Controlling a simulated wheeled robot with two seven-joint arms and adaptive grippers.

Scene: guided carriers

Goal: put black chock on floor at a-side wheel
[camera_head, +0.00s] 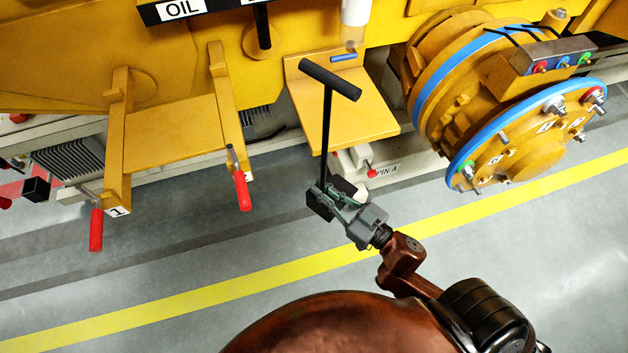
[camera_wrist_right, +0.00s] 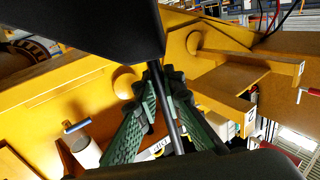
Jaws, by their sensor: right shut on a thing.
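The black chock (camera_head: 326,130) shows in the head view as an upright thin black rod with a black crossbar at its top and a dark block low by my fingers. My right gripper (camera_head: 336,196) is shut on the rod near its lower end, in front of the yellow machine and above the floor. The right wrist view shows the rod (camera_wrist_right: 166,110) between my green ribbed fingers (camera_wrist_right: 160,105), with a large black shape above. My left gripper is out of view. I cannot pick out the a-side wheel; a "PIN A" label (camera_head: 387,171) is on the pale beam behind.
A yellow ledge (camera_head: 358,112) stands behind the rod. A yellow flanged drum (camera_head: 490,100) with blue rings is at right. A yellow bracket (camera_head: 170,128) with red-handled pins (camera_head: 243,190) is at left. The grey floor (camera_head: 170,260) with a yellow line is clear in front.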

